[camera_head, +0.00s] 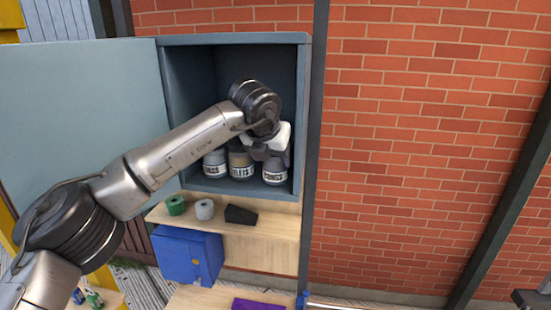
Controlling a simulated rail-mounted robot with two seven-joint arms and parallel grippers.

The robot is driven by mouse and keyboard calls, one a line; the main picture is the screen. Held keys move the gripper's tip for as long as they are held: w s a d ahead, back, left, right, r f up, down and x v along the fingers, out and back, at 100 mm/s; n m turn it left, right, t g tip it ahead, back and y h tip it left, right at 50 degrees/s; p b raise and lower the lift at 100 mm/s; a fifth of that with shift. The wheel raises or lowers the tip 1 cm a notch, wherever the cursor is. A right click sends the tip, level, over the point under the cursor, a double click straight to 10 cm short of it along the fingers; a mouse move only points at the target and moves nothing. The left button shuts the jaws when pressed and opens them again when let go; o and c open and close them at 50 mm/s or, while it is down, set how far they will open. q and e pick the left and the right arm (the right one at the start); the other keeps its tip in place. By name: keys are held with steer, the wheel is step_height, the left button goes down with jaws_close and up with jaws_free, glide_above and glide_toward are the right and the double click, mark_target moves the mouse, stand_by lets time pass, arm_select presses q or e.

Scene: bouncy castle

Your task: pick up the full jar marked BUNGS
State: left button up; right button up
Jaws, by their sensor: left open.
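Three jars stand in a row on the floor of the open blue-grey cabinet (303,110). The left jar (214,168), the middle jar (240,170) and the right jar (274,176) each have a pale label with dark letters. The letters are too small to read for certain, so I cannot tell which jar is marked BUNGS or which is full. My left gripper (271,157) is open inside the cabinet, at the top of the right jar, and hides its upper part. I cannot tell whether it touches the jar. My right gripper is not in view.
The cabinet door (70,110) is swung open to the left. Below, a wooden shelf (270,222) holds a green roll (175,205), a grey roll (204,209) and a black wedge (240,214). A blue box (185,255) sits lower. A brick wall (420,150) is right.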

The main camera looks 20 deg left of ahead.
arm_select(q)
steer(key=shift+w+f, duration=0.15)
steer(key=shift+f, duration=0.15)
steer(key=c, duration=0.6)
steer(key=shift+r, duration=0.1)
steer(key=shift+c, duration=0.5)
